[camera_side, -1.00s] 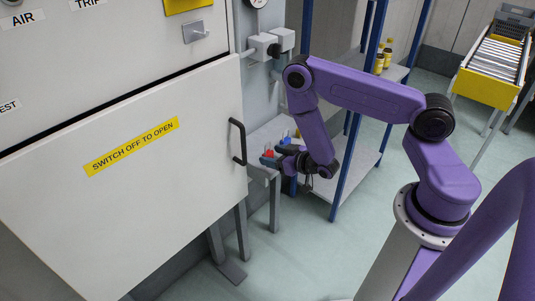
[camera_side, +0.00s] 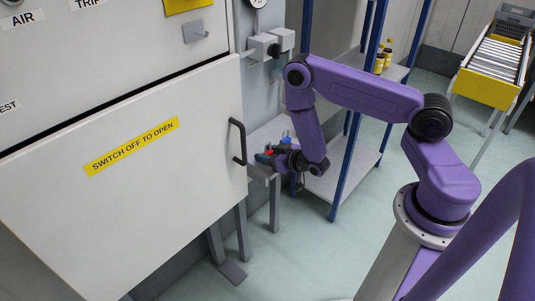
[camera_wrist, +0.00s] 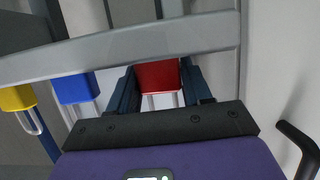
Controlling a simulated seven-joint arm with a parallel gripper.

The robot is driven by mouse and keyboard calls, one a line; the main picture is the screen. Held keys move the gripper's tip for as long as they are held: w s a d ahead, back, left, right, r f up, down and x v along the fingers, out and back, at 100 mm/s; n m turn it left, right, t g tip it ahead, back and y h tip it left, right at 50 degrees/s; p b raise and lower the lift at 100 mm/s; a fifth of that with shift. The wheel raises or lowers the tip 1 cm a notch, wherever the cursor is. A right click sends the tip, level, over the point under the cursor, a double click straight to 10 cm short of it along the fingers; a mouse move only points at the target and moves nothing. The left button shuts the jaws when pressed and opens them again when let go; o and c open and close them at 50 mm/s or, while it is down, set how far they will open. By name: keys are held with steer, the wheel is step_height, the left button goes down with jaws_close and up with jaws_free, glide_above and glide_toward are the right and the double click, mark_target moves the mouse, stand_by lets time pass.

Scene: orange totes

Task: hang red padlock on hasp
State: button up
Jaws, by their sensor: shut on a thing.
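The red padlock (camera_wrist: 158,76) is between the two dark fingers of my gripper (camera_wrist: 160,88) in the wrist view, its shackle pointing toward the palm. My gripper is shut on its body. In the side view my gripper (camera_side: 265,158) is low at the small grey stand beside the cabinet, and only a little of the red padlock (camera_side: 269,152) shows. Whether the padlock still touches the stand cannot be told. A grey plate with a protruding peg (camera_side: 196,31), which looks like the hasp, is high on the cabinet front, well above my gripper.
A blue padlock (camera_wrist: 76,88) and a yellow padlock (camera_wrist: 17,98) are to the left in the wrist view. A grey bar (camera_wrist: 130,43) crosses there. The cabinet door's black handle (camera_side: 238,142) juts out close to my gripper. A blue-post shelf (camera_side: 347,165) stands behind my arm.

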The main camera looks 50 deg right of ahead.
steer(key=shift+r, duration=2.5)
steer(key=s, duration=1)
stand_by(0.3)
